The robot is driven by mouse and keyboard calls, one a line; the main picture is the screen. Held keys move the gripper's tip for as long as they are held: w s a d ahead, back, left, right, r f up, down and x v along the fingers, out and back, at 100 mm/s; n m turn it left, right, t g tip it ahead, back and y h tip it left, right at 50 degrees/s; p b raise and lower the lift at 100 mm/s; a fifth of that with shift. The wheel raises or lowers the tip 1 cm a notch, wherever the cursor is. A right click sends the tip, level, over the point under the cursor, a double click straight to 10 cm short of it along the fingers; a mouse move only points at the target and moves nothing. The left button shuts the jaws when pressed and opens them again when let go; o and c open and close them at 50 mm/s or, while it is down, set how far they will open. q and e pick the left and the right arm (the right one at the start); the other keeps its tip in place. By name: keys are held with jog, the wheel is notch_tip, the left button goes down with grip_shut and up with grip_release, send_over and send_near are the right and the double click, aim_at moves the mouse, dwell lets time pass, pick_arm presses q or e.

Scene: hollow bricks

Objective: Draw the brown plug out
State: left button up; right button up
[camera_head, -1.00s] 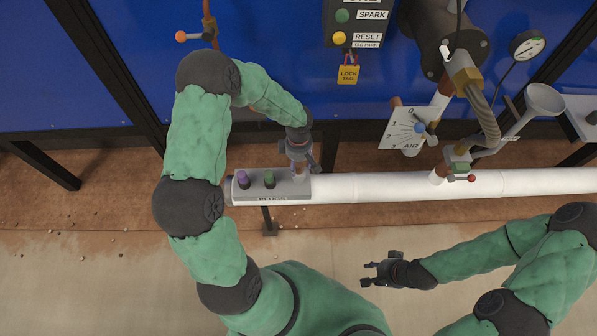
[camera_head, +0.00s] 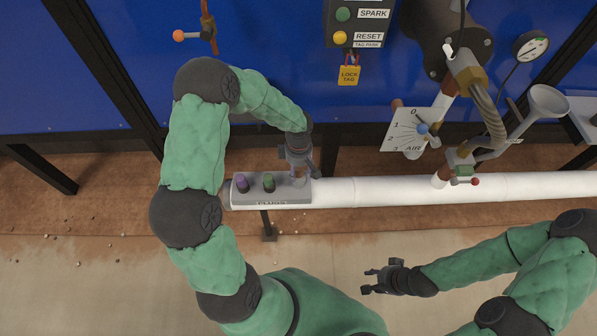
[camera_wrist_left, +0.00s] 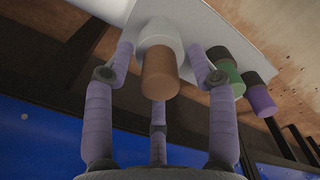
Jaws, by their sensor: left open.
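The brown plug (camera_wrist_left: 160,72) shows in the left wrist view, seated in a pale collar on the plug block. My left gripper (camera_head: 300,170) is at the right end of the grey plug block (camera_head: 255,197) in the head view and hides the brown plug there. In the wrist view, my left gripper's (camera_wrist_left: 160,60) fingers are open around the brown plug, with gaps visible at its sides. A green plug (camera_head: 268,182) and a purple plug (camera_head: 242,183) stand to the left on the block. My right gripper (camera_head: 370,280) is open and empty at the lower middle.
A white pipe (camera_head: 400,190) runs right from the block. A blue wall panel (camera_head: 270,60) carries a switch box (camera_head: 357,20) with a yellow lock tag (camera_head: 349,76). The air dial (camera_head: 408,130), hose and funnel (camera_head: 548,100) stand to the right. Floor in front is free.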

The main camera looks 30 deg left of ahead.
pick_arm(q)
jog(key=c, duration=1.1)
jog(key=shift+c, duration=0.2)
jog(key=shift+r+p, duration=1.05)
jog(key=shift+r, duration=1.1)
jog(key=shift+r+p, duration=1.4)
jog(key=shift+r, duration=1.1)
jog(key=s+d+r, duration=0.2)
jog(key=s+d, duration=0.1)
jog(key=s, duration=0.2)
jog(key=shift+b, duration=0.35)
jog(key=shift+d, duration=0.1)
